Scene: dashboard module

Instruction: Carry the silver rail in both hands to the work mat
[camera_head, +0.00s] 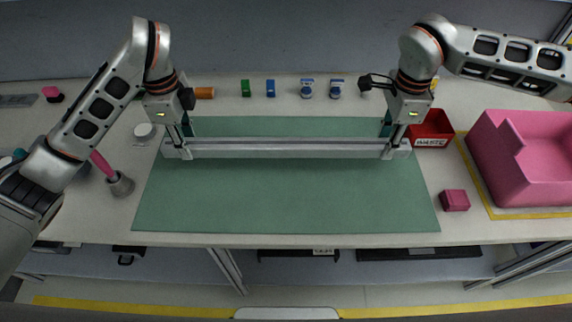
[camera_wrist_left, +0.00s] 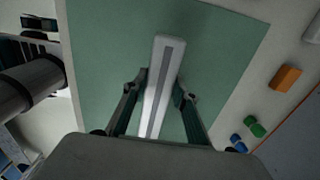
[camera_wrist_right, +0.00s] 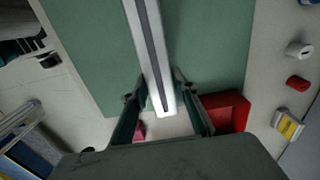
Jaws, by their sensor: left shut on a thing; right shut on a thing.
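The silver rail (camera_head: 285,148) lies level from left to right over the back part of the green work mat (camera_head: 285,200). My left gripper (camera_head: 183,150) is shut on the rail near its left end. My right gripper (camera_head: 393,150) is shut on it near its right end. The rail also shows between the fingers in the left wrist view (camera_wrist_left: 158,85) and in the right wrist view (camera_wrist_right: 150,50). I cannot tell whether the rail touches the mat or is held a little above it.
A red waste bin (camera_head: 432,130) stands right of the rail's right end. A pink tray (camera_head: 520,160) and a pink block (camera_head: 454,200) are further right. A grey cup with a pink handle (camera_head: 120,185) stands left of the mat. Small blocks line the back. The mat's front is clear.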

